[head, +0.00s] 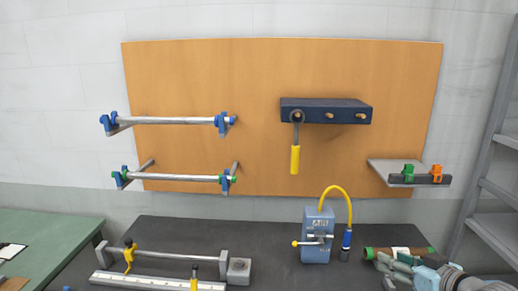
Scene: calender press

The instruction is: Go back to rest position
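My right gripper (383,270) comes in from the lower right corner, low over the right end of the dark table. Its fingers are beside the near side of a brown roll with green ends (400,252) and overlap it slightly in the picture. I cannot tell whether they touch it, or whether the fingers are open or shut. My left gripper is not in view.
The dark table (270,236) bears a blue device with a yellow hose (318,234) and a bar stand (165,254). A wooden board (260,80) behind carries two rollers, a navy rack (345,106) and a shelf (380,171). A grey ladder-like frame (484,150) stands right.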

